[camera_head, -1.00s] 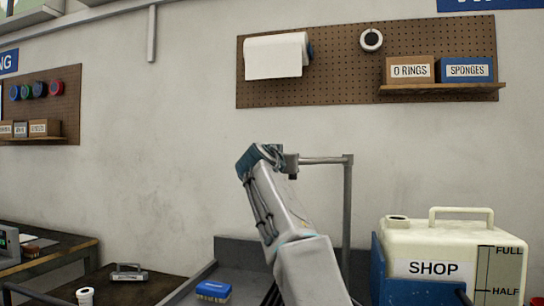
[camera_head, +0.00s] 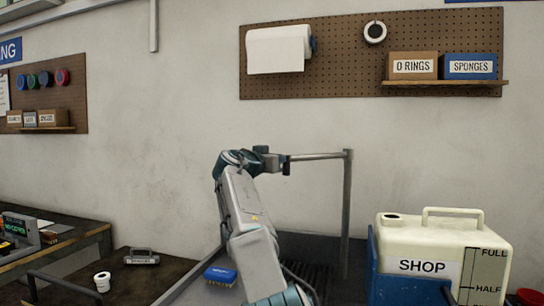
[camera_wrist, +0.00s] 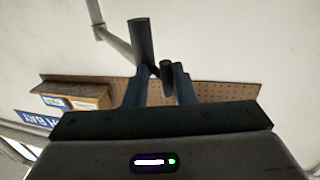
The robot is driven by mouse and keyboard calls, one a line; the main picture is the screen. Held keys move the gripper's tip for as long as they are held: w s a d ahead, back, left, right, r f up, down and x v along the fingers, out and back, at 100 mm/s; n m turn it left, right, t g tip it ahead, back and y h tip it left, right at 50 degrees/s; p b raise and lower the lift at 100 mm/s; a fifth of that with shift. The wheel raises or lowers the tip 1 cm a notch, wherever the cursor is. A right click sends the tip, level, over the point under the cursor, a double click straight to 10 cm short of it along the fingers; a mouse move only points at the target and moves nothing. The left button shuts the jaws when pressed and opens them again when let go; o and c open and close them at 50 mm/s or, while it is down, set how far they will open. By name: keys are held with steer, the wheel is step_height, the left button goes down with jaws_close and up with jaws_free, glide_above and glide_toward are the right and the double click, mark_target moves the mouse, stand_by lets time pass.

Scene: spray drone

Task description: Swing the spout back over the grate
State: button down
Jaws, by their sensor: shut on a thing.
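The spout (camera_head: 318,156) is a grey pipe. It reaches level to the left from the top of an upright post (camera_head: 347,210). My gripper (camera_head: 284,163) is at the spout's left end, shut on it. In the wrist view, the two fingers of my gripper (camera_wrist: 157,78) stand on either side of the dark end of the spout (camera_wrist: 142,42), with the pipe running off to the upper left. The dark ribbed grate (camera_head: 308,276) lies low in the basin, partly hidden behind my arm.
A cream SHOP tank (camera_head: 430,255) in a blue holder stands right of the post. A blue brush (camera_head: 220,274) lies in the basin left of my arm. A pegboard (camera_head: 345,65) with boxes hangs on the wall behind. The air left of my arm looks clear.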

steer(key=shift+w+a+r, duration=0.1)
steer(key=shift+a+r, duration=0.15)
steer(key=shift+r, duration=0.2)
steer(key=c, duration=1.5)
jaws_free()
steer(key=shift+w+a+f, duration=0.15)
steer(key=shift+w+a, duration=0.1)
steer(key=shift+w, duration=0.05)
steer(key=shift+o, duration=0.2)
steer(key=shift+d, duration=0.15)
steer(key=shift+s, duration=0.15)
steer(key=b+v, duration=0.6)
steer(key=v, duration=0.8)
steer(key=shift+f+b, duration=0.25)
steer(key=shift+b, duration=0.15)
